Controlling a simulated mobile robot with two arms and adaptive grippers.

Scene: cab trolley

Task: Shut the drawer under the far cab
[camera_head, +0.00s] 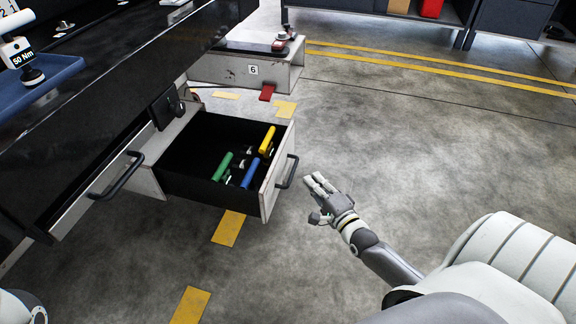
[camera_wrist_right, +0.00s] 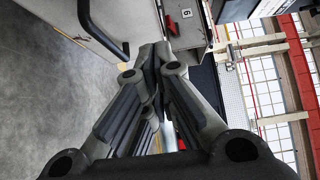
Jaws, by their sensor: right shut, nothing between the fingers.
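The open drawer (camera_head: 268,180) sticks out from under the dark bench in the head view, with a pale front and a dark handle (camera_head: 287,171). Inside lie tools with green (camera_head: 222,166), blue (camera_head: 250,173) and yellow (camera_head: 267,140) handles. My right gripper (camera_head: 318,183) is just right of the drawer front, apart from the handle in the head view. In the right wrist view its fingers (camera_wrist_right: 152,58) are closed together and empty, with a pale panel and dark handle (camera_wrist_right: 105,35) at upper left. My left gripper is not seen; only a bit of my left arm shows at lower left.
A second drawer with a handle (camera_head: 116,176) is at the left, nearer me. A low grey platform marked 6 (camera_head: 250,72) stands beyond the open drawer. A blue tray (camera_head: 38,80) rests on the bench top. The concrete floor (camera_head: 420,150) to the right is clear.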

